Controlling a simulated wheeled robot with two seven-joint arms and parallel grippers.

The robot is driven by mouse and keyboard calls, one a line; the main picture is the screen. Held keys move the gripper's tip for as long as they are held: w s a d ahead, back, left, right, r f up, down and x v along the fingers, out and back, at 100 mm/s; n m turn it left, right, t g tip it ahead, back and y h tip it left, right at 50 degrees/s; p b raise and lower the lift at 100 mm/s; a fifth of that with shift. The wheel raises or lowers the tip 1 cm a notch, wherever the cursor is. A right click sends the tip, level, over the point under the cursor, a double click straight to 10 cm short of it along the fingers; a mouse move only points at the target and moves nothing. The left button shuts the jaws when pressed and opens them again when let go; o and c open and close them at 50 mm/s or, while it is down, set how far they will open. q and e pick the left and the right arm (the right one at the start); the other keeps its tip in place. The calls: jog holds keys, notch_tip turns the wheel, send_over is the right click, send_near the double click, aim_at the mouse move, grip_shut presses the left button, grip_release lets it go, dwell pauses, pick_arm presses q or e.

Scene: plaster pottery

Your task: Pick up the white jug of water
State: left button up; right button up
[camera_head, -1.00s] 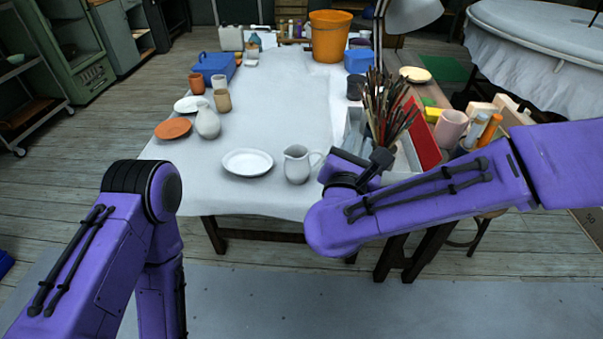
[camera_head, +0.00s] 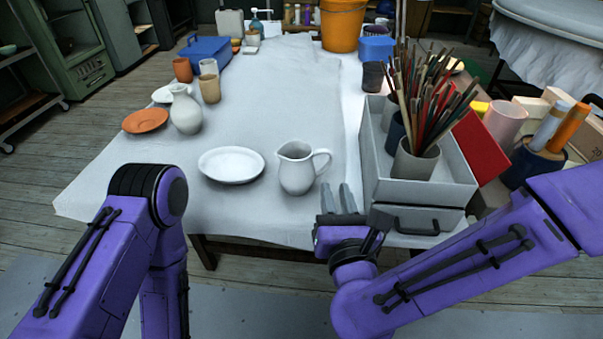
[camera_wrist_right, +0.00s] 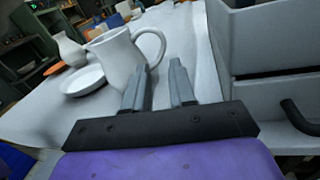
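The white jug (camera_head: 297,171) stands upright on the cloth-covered table (camera_head: 275,110), near its front edge, with its handle toward the right. It also shows in the right wrist view (camera_wrist_right: 117,58), just beyond the fingers and a little left, its handle above them. My right gripper (camera_head: 339,199) is open and empty, to the right and in front of the jug. Its two grey fingers (camera_wrist_right: 161,84) are apart and point forward, with a gap between them and nothing held. My left arm comes in at the left, but its gripper is out of view. The jug's contents cannot be seen.
A white plate (camera_head: 231,165) lies left of the jug, with a pale vase (camera_head: 186,112) and an orange plate (camera_head: 145,120) farther left. A grey box (camera_head: 415,190) with a pot of brushes (camera_head: 416,160) stands close to the right of my right gripper. The table's middle is clear.

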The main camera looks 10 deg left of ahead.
aim_at(329, 162)
jog(key=x, duration=0.6)
jog(key=p+x, duration=0.1)
jog(key=x, duration=0.2)
jog(key=shift+w+d+r, duration=0.15)
jog(key=shift+w+d, duration=0.05)
jog(key=shift+w, duration=0.1)
jog(key=shift+s, duration=0.1)
grip_shut()
